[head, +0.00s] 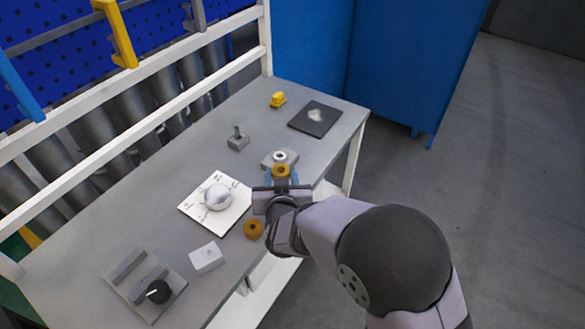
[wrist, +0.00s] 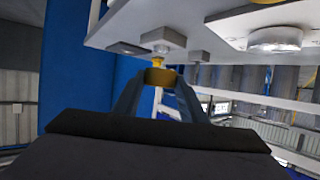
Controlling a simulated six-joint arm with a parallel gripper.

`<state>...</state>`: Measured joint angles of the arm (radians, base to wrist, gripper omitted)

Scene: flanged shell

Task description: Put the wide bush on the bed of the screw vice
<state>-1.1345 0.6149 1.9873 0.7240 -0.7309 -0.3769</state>
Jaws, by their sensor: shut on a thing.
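My gripper (head: 281,178) is shut on a bronze bush (head: 281,171), held beside a small grey block with a pale ring on top. In the wrist view the bush (wrist: 160,77) sits between the two fingertips. A second bronze bush (head: 253,229) with a dark hole stands on the table just left of my wrist. I cannot tell by size which bush is the wide one. What looks like the screw vice (head: 122,272) is at the near left of the table, a grey plate with raised bars and a black knob. Its bed shows no bush.
A white plate (head: 236,206) with a silver domed shell (head: 217,197) lies mid-table. A pale block (head: 206,258) stands near the vice. The ringed block (head: 271,164), a grey block with a post (head: 238,139), a yellow part (head: 278,99) and a black pad (head: 304,126) are farther back.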

